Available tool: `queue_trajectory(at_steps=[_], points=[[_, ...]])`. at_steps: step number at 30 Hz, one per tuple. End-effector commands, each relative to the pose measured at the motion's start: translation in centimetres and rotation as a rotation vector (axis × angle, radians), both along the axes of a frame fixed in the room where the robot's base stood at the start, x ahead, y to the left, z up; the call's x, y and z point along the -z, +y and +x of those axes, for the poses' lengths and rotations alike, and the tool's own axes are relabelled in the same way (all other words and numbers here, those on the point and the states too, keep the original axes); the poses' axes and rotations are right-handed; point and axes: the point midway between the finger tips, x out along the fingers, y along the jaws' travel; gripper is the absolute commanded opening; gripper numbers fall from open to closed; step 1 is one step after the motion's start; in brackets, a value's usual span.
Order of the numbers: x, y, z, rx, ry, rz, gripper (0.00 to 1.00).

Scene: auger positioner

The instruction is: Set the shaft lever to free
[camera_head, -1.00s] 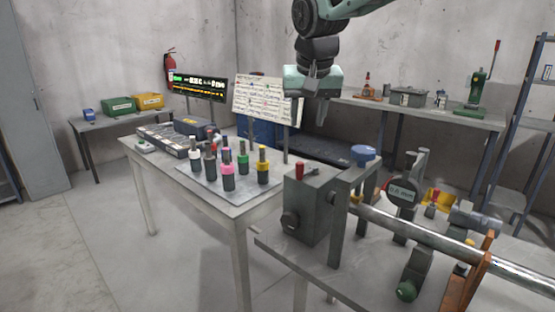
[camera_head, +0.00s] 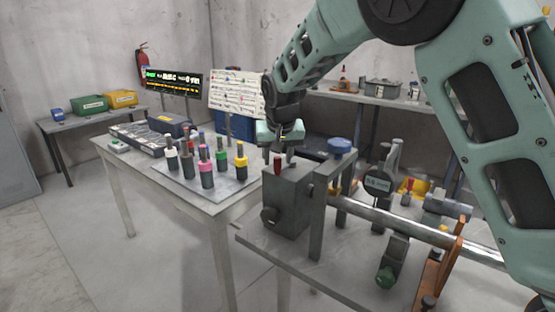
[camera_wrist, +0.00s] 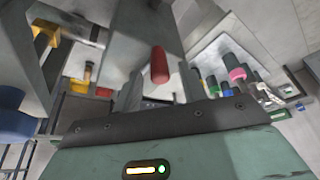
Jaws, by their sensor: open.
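The shaft lever (camera_head: 278,165) has a red grip and stands on top of a grey block (camera_head: 290,205) at the left end of the steel shaft (camera_head: 400,219). My gripper (camera_head: 277,154) is open just above and behind the lever, pointing down. In the wrist view the red lever (camera_wrist: 159,65) appears in the gap between the fingers of my gripper (camera_wrist: 163,82). I cannot tell whether a finger touches it. The lever's base is partly hidden in the wrist view.
A blue knob (camera_head: 340,147) stands right of the block on a grey post. A dial gauge (camera_head: 378,184) sits over the shaft. On the left table, a plate (camera_head: 225,191) holds several coloured-collar tools. A lit display (camera_head: 172,82) and a chart board (camera_head: 236,92) stand behind.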

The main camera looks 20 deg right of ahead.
Motion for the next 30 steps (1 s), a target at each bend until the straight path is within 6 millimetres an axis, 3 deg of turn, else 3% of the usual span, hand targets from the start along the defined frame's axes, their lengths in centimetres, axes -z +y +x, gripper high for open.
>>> queue_trajectory(at_steps=[5,14,19,30], points=[[1.24,-0.08,0.52,0.001,0.0,0.001,0.42],[1.43,-0.07,0.6,0.0,0.0,0.001,0.42],[1.41,-0.07,0.58,0.0,0.0,0.001,0.0],[1.21,0.17,0.83,0.037,0.0,0.0,0.0]])
